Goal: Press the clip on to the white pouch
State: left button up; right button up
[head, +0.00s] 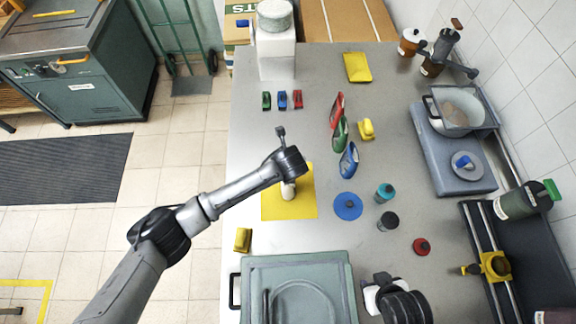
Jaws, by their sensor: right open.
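A small white upright thing (288,191), perhaps the white pouch, stands on the yellow mat (304,206). My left arm's wrist covers its upper part. My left gripper (281,134) is at the end of that arm, above the mat; its fingers cannot be made out. Green (266,101), blue (282,100) and red (297,99) small blocks, perhaps clips, lie in a row behind the mat. My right gripper (374,296) is open at the bottom of the view, right of the grey-green tray, and looks empty. I cannot tell whether any clip is on the white thing.
Red (336,107), green (341,135) and blue (349,161) pouches stand right of the mat. A blue disc (348,206) and several small jars lie nearby. The grey-green tray (343,260) fills the front. A blue-grey scale (438,158) stands right.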

pick_arm(q)
jog(key=shift+f, duration=0.1)
dwell(0.7)
jog(key=shift+f, duration=0.35)
dwell(0.5)
jog(key=o, duration=1.4)
jog(key=shift+o, duration=0.2)
jog(key=shift+r, duration=0.1)
jog(key=shift+r+p, duration=1.45)
jog(key=shift+p, duration=0.2)
jog(key=shift+r+p, duration=1.95)
jog(key=shift+r, duration=0.05)
